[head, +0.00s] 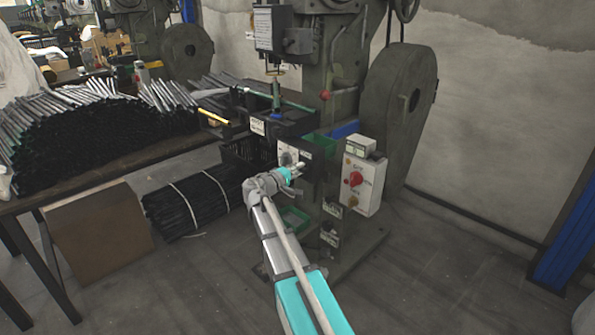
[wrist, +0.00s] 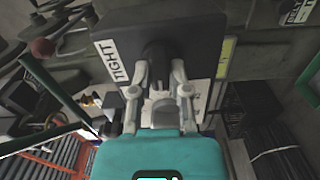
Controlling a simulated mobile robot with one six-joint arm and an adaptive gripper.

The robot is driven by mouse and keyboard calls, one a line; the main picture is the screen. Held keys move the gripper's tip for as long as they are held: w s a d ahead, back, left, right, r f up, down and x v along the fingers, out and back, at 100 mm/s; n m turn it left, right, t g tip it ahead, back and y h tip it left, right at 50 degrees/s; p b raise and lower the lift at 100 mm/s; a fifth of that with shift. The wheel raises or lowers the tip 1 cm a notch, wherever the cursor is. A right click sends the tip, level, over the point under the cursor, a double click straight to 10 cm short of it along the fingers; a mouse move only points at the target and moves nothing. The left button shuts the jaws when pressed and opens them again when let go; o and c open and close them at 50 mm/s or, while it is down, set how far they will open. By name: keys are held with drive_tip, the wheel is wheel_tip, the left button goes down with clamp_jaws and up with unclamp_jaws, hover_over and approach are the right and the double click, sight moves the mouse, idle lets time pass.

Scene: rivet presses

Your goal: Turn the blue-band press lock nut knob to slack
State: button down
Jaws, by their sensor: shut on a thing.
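The press (head: 340,75) stands at the centre of the head view, with a blue band (head: 345,130) on its body. In the wrist view the dark lock nut knob (wrist: 156,52) sits on a dark plate (wrist: 205,50). A white label reading TIGHT (wrist: 118,60) is on the plate, left of the knob. My gripper (wrist: 158,68) has a finger on each side of the knob and is shut on it. In the head view my gripper (head: 292,170) is at the front of the press, and the knob cannot be made out there.
A control box (head: 362,184) with a red knob is just right of my gripper. A dark bin (head: 248,155) is to the left. A table (head: 110,165) carries many dark rods at far left. A rod bundle (head: 190,203) lies on the floor. Floor at lower right is clear.

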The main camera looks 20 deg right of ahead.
drive_tip(key=shift+s+d+n, duration=0.1)
drive_tip(key=shift+d+n, duration=0.05)
drive_tip(key=shift+n, duration=0.45)
drive_tip(key=c, duration=0.6)
unclamp_jaws()
drive_tip(key=v, duration=1.2)
